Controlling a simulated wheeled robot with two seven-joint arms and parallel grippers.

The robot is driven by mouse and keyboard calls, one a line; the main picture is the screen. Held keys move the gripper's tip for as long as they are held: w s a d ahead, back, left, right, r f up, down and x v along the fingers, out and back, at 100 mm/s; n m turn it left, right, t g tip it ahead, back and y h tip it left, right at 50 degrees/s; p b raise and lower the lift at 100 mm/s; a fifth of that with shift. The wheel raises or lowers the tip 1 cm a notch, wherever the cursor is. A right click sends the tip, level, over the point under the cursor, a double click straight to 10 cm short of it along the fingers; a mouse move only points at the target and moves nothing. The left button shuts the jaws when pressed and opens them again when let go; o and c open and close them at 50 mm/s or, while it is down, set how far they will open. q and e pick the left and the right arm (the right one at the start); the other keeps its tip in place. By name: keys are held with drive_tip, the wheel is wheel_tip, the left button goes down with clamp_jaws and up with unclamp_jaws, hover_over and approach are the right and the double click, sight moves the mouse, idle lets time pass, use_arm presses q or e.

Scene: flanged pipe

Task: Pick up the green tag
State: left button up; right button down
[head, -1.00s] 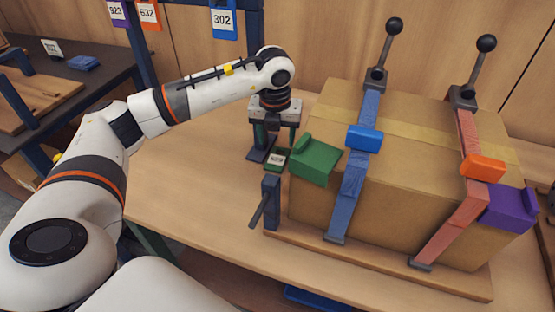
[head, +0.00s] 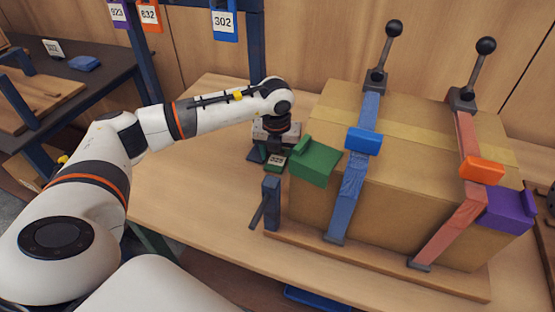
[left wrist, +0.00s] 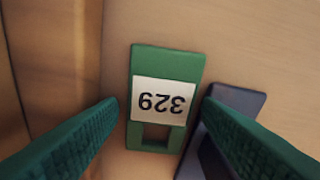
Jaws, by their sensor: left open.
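The green tag (head: 277,163) lies flat on the workbench, left of the strapped carton, with a white label. In the left wrist view the tag (left wrist: 166,62) shows the number 329 upside down and a slot at its lower end. My left gripper (head: 270,150) is open, pointing down just above the tag and partly hiding it in the head view. In the left wrist view its two green-padded fingers (left wrist: 161,105) stand on either side of the tag's slotted end, with nothing held. My right gripper is not in view.
A dark blue piece (left wrist: 238,100) lies close beside the tag, near the right finger. The carton (head: 420,135) with blue and red straps, and a green corner guard (head: 316,160), stand close on the right. Blue post (head: 271,200) in front. Bench is clear to the left.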

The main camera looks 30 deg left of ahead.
sight(278, 159)
use_arm(q)
drive_tip(key=shift+f, duration=0.15)
drive_tip(key=c, duration=0.8)
drive_tip(key=shift+c, duration=0.2)
drive_tip(key=shift+r, duration=0.4)
wheel_tip(278, 159, up, 4)
drive_tip(key=p, duration=0.3)
drive_tip(key=shift+f, duration=0.15)
drive_tip(key=s, duration=0.2)
drive_tip(key=s+a, duration=0.1)
drive_tip(key=s, duration=0.2)
drive_tip(key=s+f, duration=0.1)
drive_tip(key=s, duration=0.1)
drive_tip(key=shift+s+a, duration=0.15)
drive_tip(key=shift+s, duration=0.2)
drive_tip(key=s+b, duration=0.1)
drive_tip(key=s, duration=0.5)
drive_tip(key=s+a+b, duration=0.1)
drive_tip(key=s, duration=0.2)
drive_tip(key=shift+b, duration=0.35)
drive_tip(key=shift+s+r, duration=0.15)
drive_tip(key=shift+s, duration=0.45)
drive_tip(key=shift+a, duration=0.1)
